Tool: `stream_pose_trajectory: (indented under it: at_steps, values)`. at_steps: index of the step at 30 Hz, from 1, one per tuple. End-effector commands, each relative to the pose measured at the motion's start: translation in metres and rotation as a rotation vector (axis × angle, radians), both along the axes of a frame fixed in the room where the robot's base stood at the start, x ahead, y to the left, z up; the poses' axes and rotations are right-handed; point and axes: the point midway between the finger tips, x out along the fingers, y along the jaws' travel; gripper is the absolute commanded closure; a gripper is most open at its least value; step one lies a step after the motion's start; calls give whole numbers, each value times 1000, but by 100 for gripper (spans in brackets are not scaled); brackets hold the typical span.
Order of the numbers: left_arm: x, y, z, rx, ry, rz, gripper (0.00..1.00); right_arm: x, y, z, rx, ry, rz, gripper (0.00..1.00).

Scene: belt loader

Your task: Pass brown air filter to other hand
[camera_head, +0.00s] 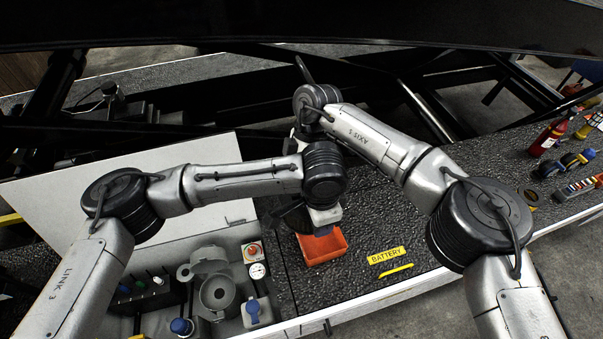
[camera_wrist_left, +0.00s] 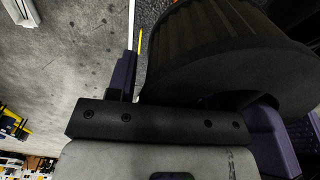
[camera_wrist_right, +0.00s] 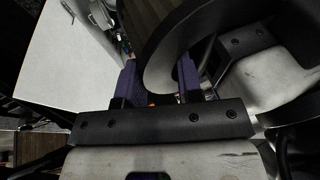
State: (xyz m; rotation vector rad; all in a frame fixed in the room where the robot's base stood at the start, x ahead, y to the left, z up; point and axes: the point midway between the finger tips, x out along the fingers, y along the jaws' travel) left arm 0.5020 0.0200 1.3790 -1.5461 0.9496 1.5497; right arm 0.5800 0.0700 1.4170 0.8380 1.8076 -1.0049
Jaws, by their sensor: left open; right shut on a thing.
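The brown air filter (camera_wrist_right: 150,22) is a pleated cylinder with a dark end cap. In the right wrist view it fills the top middle, and my right gripper (camera_wrist_right: 158,72) is shut on it at the capped end. In the left wrist view the filter (camera_wrist_left: 225,45) looks nearly black and looms large just ahead. My left gripper (camera_wrist_left: 200,95) is open, with its fingers spread on either side of the filter's near edge; I cannot tell whether they touch it. In the head view my arms hide most of the grippers and the filter.
Below the grippers is an orange bin (camera_head: 321,247) on the dark worktop. A yellow BATTERY label (camera_head: 385,255) lies right of it. A grey tray with fittings (camera_head: 217,291) is at the lower left, under a white panel (camera_head: 130,190). Bottles and tools stand far right.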

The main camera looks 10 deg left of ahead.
Motion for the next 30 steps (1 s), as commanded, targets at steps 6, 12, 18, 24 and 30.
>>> stream_pose_trajectory:
  at_steps: [6, 12, 18, 24, 30]
  values:
    - [2, 0, 27, -3, -7, 1, 52, 0, 0, -1, -1, 2, 1, 100]
    - [1, -1, 65, -5, -8, -2, 52, -1, 0, -1, -1, 2, 1, 100]
    - [1, -1, 97, -5, -6, -1, 52, 0, 0, -1, 0, 1, 0, 100]
    - [0, -1, 115, -4, -3, -2, 52, 0, 0, -1, -1, 0, 1, 100]
    - [-12, -18, 102, -53, 13, -76, 52, 0, -1, -1, -2, 1, 0, 100]
